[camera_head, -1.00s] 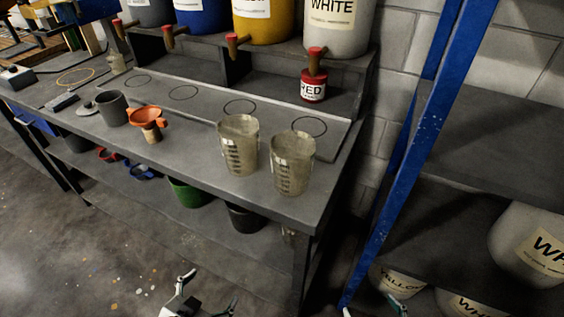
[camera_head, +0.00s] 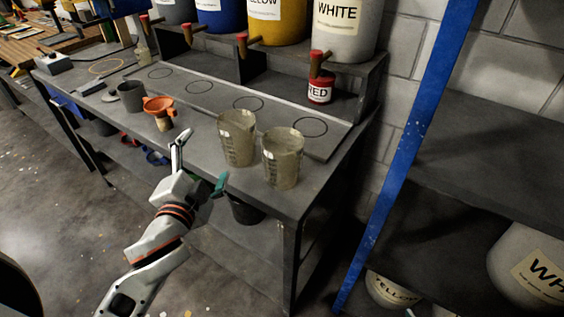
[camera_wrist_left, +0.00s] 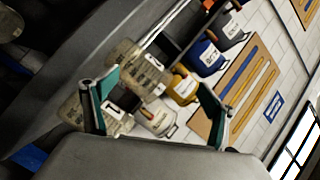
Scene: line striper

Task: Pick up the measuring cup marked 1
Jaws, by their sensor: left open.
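Two clear measuring cups stand upright on the grey workbench (camera_head: 190,120): a left cup (camera_head: 236,140) and a right cup (camera_head: 283,158). In the left wrist view the left cup (camera_wrist_left: 138,68) and the right cup (camera_wrist_left: 75,112) both carry white labels. My left gripper (camera_head: 200,162) is open and empty at the bench's front edge, left of and in front of the left cup. In the left wrist view its fingers (camera_wrist_left: 157,86) spread wide with the cups beyond them.
An orange funnel (camera_head: 158,106) and a grey cup (camera_head: 131,97) stand to the left on the bench. A red can (camera_head: 320,90) and large paint buckets, including a white one (camera_head: 340,30), are behind. A blue rack post (camera_head: 400,150) rises at right.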

